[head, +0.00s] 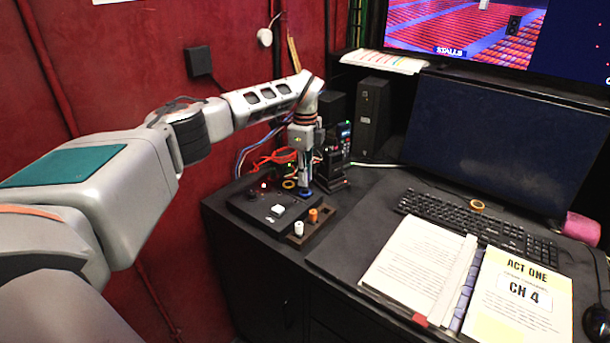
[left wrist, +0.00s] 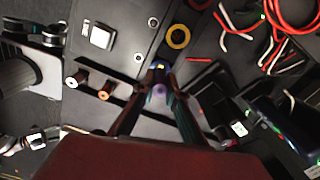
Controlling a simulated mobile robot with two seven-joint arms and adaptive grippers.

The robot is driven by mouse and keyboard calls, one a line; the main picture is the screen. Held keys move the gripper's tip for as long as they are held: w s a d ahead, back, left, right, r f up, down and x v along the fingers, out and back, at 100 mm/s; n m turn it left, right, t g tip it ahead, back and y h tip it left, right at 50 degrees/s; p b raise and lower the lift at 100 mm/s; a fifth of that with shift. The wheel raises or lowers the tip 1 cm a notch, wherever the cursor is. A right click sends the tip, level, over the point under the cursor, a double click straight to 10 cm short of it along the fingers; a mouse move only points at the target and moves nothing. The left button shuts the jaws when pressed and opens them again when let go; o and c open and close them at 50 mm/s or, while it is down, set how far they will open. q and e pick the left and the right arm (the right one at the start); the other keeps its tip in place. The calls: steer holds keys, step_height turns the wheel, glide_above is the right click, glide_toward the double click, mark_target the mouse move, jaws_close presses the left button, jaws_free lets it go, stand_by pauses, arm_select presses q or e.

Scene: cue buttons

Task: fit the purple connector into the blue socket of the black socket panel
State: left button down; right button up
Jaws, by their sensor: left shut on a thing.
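The black socket panel (head: 249,207) lies at the desk's left end. Its blue socket (head: 304,192) shows as a blue ring at the panel's right edge, directly below my left gripper (head: 304,181). My left gripper points down and is shut on the purple connector (left wrist: 158,90), which shows between the fingers in the left wrist view. The blue ring (left wrist: 157,65) shows just beyond the fingertips there. The fingers hide most of the connector, so I cannot tell whether its tip is inside the socket. My right gripper is out of view.
A yellow ring socket (head: 289,184) sits beside the blue one. A white connector (head: 299,228) and an orange connector (head: 313,214) stand in a holder in front. Red cables (left wrist: 290,15) and black devices lie close behind. A keyboard (head: 475,220) and open binder (head: 421,266) are right.

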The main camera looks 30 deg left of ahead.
mark_target(305, 189)
arm_select(q)
steer(key=shift+f, duration=1.6)
stand_by(2.6)
steer(key=c, duration=2)
jaws_free()
steer(key=shift+o, duration=0.2)
steer(key=shift+o, duration=0.9)
steer(key=shift+r, duration=3.5)
steer(key=shift+s+f, duration=0.1)
